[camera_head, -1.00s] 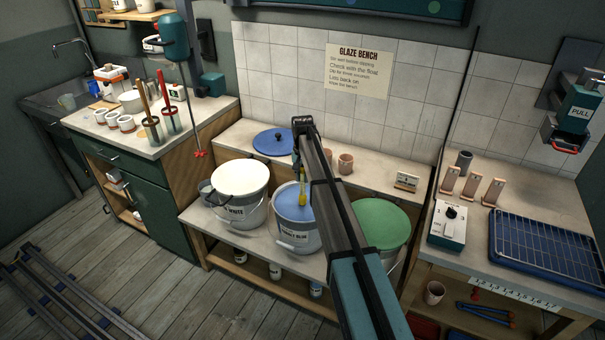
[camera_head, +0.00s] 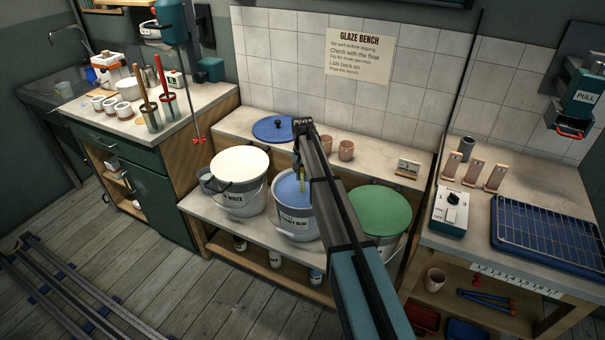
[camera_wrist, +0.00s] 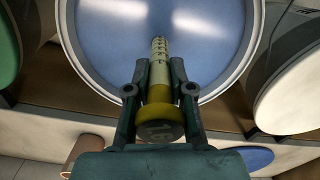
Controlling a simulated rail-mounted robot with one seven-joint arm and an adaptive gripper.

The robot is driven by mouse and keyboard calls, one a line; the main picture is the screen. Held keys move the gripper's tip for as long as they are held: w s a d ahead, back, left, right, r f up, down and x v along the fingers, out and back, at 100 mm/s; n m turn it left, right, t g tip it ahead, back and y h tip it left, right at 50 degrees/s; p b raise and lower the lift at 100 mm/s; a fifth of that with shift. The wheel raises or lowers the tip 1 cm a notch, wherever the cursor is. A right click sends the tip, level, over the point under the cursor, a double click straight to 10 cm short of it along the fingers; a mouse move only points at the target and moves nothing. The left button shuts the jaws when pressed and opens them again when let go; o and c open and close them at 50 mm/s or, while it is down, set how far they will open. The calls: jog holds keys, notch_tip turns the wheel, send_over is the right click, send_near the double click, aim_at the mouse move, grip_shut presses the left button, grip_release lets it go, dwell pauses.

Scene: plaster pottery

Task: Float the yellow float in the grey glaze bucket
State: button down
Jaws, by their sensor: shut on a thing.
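The grey glaze bucket (camera_head: 298,224) stands open on the low bench, full of blue glaze (camera_head: 287,189); the glaze also shows in the wrist view (camera_wrist: 110,45). The yellow float (camera_head: 301,184) is over the glaze in the head view. In the wrist view the float (camera_wrist: 160,113) has a thick yellow end close to the camera and a pale marked stem pointing away. My gripper (camera_wrist: 160,92) is shut around the float, with a finger on each side. Whether the float touches the glaze is unclear. My arm hides part of the bucket's right side.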

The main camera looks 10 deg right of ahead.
jog(key=shift+f, duration=0.2)
jog(key=c, duration=0.9)
grip_release()
jog(key=shift+c, duration=0.2)
